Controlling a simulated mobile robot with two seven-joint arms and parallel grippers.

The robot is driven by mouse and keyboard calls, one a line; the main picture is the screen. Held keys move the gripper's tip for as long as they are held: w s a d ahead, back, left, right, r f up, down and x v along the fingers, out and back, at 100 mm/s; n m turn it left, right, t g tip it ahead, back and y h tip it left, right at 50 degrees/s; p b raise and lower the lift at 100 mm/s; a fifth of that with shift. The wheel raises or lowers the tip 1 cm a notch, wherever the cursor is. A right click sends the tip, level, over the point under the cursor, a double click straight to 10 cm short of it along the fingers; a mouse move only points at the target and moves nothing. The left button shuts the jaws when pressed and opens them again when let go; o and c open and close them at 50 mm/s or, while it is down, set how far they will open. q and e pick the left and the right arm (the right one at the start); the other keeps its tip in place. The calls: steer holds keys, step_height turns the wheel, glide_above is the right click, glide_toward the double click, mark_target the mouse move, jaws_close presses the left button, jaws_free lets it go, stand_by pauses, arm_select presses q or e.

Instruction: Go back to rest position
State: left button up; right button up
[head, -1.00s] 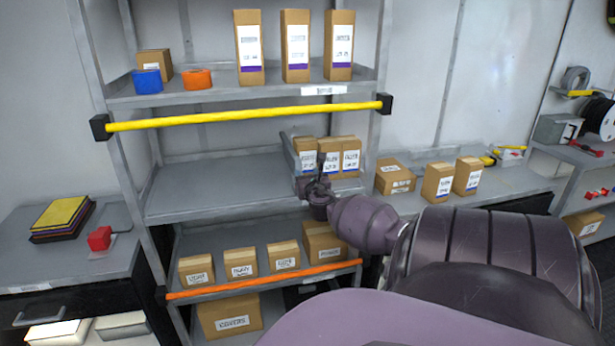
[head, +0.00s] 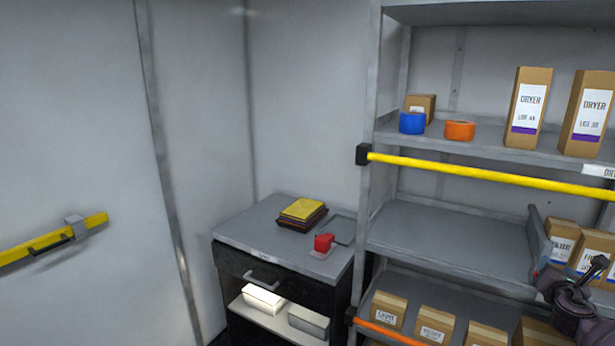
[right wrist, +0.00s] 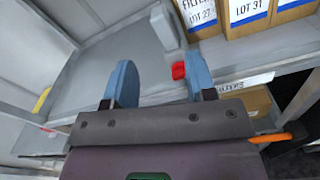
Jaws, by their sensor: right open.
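My right gripper (head: 572,290) is at the right edge of the head view, in front of the middle shelf and close to the filter boxes (head: 586,250). In the right wrist view its two blue fingers (right wrist: 157,85) stand wide apart with nothing between them. A small red thing (right wrist: 179,71) shows beside the right finger there. The filter boxes with blue-edged labels also show at the top of the right wrist view (right wrist: 246,15). My left gripper is not in view.
A shelf rack (head: 445,245) has a yellow bar (head: 480,173) across its front and an orange bar (head: 385,329) below. Dryer boxes (head: 527,108) stand on its upper shelf. A cabinet (head: 255,238) with a red object (head: 323,242) stands left of it. A wall with a yellow bar (head: 50,240) is at far left.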

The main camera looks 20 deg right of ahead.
steer(key=a+f+m+y, duration=0.4)
steer(key=a+f+m, duration=0.3)
steer(key=a, duration=0.5)
steer(key=a+f+m+y, duration=0.4)
steer(key=a+f+m, duration=0.35)
steer(key=a, duration=0.55)
steer(key=s+a+f+m+y, duration=0.1)
steer(key=s+a+f+m, duration=0.1)
steer(key=a, duration=0.6)
steer(key=s+a+f+m+y, duration=0.2)
steer(key=s+a, duration=0.3)
steer(key=a, duration=0.4)
steer(key=s+a+f+m+y, duration=0.2)
steer(key=s+a+f+m, duration=0.1)
steer(key=a, duration=0.5)
steer(key=shift+s+a+f+m+b, duration=0.35)
steer(key=shift+s+f, duration=0.25)
steer(key=shift+s, duration=0.15)
